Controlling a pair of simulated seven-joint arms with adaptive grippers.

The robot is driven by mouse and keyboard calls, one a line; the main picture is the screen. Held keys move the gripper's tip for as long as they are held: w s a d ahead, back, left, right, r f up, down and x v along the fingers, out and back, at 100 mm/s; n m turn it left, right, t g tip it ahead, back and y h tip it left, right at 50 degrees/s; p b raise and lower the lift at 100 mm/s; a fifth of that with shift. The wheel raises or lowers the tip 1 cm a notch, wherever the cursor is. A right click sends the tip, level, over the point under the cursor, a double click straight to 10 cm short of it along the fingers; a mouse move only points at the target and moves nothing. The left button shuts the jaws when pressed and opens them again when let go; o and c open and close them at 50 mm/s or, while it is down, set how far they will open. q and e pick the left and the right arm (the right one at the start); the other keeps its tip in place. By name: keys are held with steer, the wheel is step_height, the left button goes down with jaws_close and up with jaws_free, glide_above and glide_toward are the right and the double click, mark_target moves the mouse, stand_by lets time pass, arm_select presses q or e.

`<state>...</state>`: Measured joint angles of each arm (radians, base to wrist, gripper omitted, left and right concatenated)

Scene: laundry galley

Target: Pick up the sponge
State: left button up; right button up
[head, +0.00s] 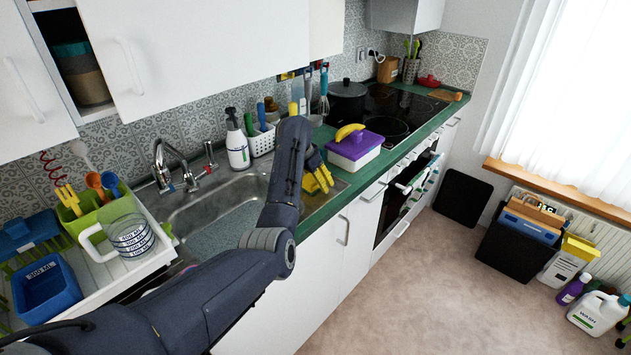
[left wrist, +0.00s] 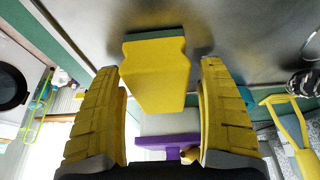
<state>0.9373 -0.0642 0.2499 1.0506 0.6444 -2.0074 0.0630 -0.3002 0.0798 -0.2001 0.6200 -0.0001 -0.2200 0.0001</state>
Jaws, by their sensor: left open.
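The sponge (left wrist: 155,75) is a yellow block with a dark green scouring face, seen in the left wrist view against the grey metal of the sink. My left gripper (left wrist: 160,82) has its two yellow ribbed fingers spread, one on each side of the sponge's near end, with visible gaps. It is open and holds nothing. My right gripper is not in view.
A white tub with a purple lid (head: 355,148) and a banana (head: 349,131) stands close right of the gripper. A spray bottle (head: 237,142) and utensil caddy (head: 262,139) stand behind the sink. A dish rack (head: 125,272) with a measuring jug (head: 130,235) is at left.

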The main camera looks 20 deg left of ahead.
arm_select(q)
steer(key=shift+c, duration=0.4)
steer(key=c, duration=1)
steer(key=shift+o, duration=0.2)
steer(key=shift+r, duration=0.15)
step_height(320, 180, up, 20)
steer(key=shift+o, duration=1.3)
steer(key=c, duration=0.3)
